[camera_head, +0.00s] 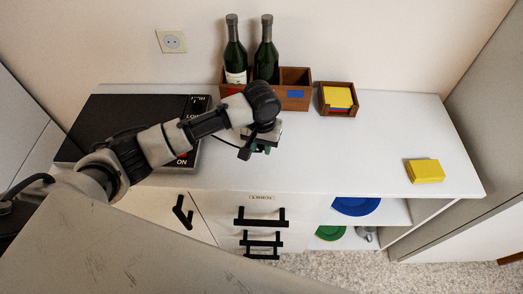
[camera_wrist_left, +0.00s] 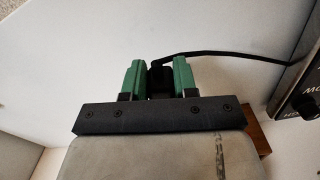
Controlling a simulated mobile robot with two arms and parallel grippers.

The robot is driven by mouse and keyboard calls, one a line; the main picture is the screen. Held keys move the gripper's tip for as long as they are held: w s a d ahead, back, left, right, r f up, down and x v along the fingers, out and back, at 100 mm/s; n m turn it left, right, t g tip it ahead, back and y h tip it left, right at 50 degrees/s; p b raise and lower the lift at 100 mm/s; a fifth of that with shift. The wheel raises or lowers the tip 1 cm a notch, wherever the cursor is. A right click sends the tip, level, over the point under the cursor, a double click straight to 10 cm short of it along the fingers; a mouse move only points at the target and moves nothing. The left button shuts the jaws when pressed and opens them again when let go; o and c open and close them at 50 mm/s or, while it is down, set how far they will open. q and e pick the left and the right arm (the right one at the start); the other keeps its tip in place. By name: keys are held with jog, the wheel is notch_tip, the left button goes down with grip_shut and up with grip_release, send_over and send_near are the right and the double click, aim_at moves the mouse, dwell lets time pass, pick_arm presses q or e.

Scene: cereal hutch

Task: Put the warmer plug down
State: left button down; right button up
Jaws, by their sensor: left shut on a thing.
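My left gripper (camera_head: 256,148) is over the white counter, in front of the wooden bottle box, with its fingers pointing down. In the left wrist view its green fingers (camera_wrist_left: 159,80) are shut on the black warmer plug (camera_wrist_left: 161,78). A black cord (camera_wrist_left: 225,55) runs from the plug to the right, towards the warmer. The black warmer (camera_head: 120,125) lies flat on the left of the counter, partly behind my arm. In the head view the plug is mostly hidden by the gripper. I cannot tell whether it touches the counter. My right gripper is not in view.
A wooden box (camera_head: 296,98) with two bottles stands at the back. A wooden tray of yellow cards (camera_head: 338,97) is beside it. A yellow block (camera_head: 425,171) lies at the right. A wall socket (camera_head: 171,41) is above. The counter's middle right (camera_head: 340,150) is clear.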

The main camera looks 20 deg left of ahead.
aim_at(261, 160)
pick_arm(q)
jog(key=shift+f, duration=1.6)
jog(key=shift+s+f, duration=0.1)
jog(key=shift+f, duration=0.1)
jog(key=shift+f, duration=0.4)
jog(key=c, duration=0.9)
grip_release()
jog(key=shift+o, duration=0.2)
notch_tip(261, 160, up, 13)
jog(key=shift+r, duration=0.15)
